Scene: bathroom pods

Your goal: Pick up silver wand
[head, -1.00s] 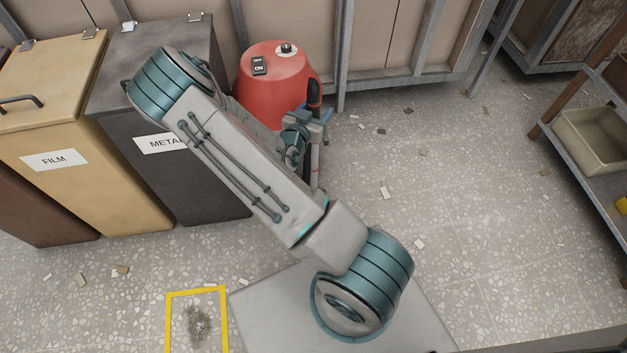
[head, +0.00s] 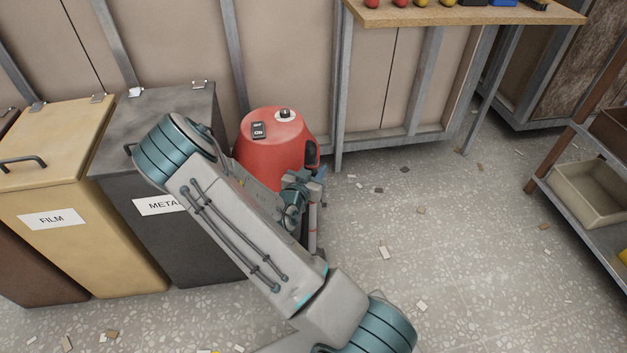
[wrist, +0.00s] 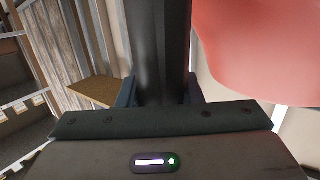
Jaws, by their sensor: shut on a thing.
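My gripper (head: 316,176) is beside the red vacuum-like machine (head: 268,140), on its right side. It is shut on an upright tube, taken to be the silver wand (head: 312,222). In the head view the wand's pale lower length, with a reddish band, shows below the gripper, and a black handle-like part (head: 312,154) shows above it. In the wrist view the tube (wrist: 162,45) looks dark and stands between the two fingers (wrist: 160,92). The wand's lower end is hard to make out. My arm hides part of the machine.
A dark METAL bin (head: 165,235) and a tan FILM bin (head: 60,190) stand left of the machine. A wooden worktop (head: 460,14) is at the back. A shelf with a beige tray (head: 590,195) is at right. The floor between has scattered chips.

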